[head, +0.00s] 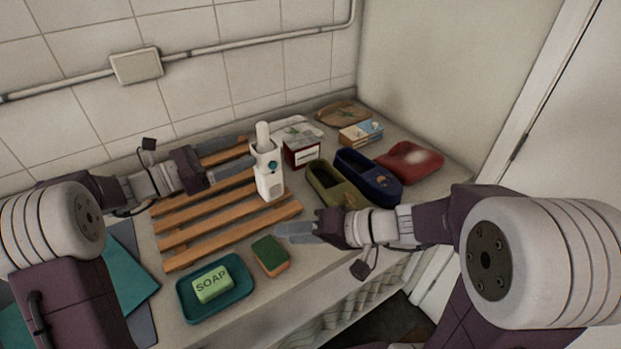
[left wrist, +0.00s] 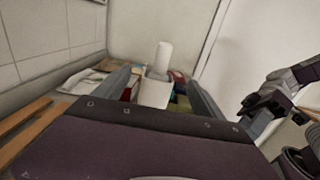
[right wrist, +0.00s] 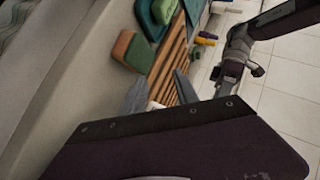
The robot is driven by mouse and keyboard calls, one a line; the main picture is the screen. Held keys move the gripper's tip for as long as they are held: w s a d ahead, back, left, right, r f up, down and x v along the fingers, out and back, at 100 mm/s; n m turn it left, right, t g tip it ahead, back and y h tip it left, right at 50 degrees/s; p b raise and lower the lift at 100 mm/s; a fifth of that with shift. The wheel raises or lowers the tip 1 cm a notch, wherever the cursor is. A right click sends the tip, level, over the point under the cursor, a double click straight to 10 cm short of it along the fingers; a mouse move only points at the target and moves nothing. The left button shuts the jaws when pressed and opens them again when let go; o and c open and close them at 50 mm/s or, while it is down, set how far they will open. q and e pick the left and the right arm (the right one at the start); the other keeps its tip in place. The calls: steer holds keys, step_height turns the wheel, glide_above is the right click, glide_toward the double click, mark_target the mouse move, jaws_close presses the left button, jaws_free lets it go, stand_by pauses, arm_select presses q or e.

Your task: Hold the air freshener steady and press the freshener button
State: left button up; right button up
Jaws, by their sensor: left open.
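The air freshener (head: 269,184) is a white upright bottle with a round teal button (head: 272,167) on its front. It stands at the right end of a wooden slatted rack. My left gripper (head: 246,158) is open just left of it. In the left wrist view the freshener (left wrist: 156,92) shows ahead, between the two spread fingers (left wrist: 160,82). No firm contact can be made out. My right gripper (head: 282,229) is low, in front of the rack and below the freshener. In the right wrist view its fingers (right wrist: 161,90) are apart, with a small pale thing visible between them.
The slatted rack (head: 220,231) lies under my left gripper. A green sponge (head: 269,254) and a soap dish (head: 187,312) are near the front edge.

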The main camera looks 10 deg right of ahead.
mark_target(257, 172)
arm_select(q)
steer(key=f, duration=0.8)
steer(key=shift+w+d+f, duration=0.1)
steer(key=shift+d+f, duration=0.1)
steer(key=shift+d, duration=0.1)
steer(key=x, duration=0.6)
steer(key=shift+d+r, duration=0.15)
steer(key=shift+d, duration=0.05)
steer(key=shift+w+d, duration=0.2)
steer(key=shift+d, duration=0.05)
arm_select(e)
steer(key=w+d+r+t, duration=0.5)
steer(key=w+r+t, duration=0.1)
steer(key=w, duration=0.2)
steer(key=shift+r+h, duration=0.4)
steer(key=shift+d, duration=0.1)
arm_select(q)
jaws_close()
arm_select(e)
jaws_close()
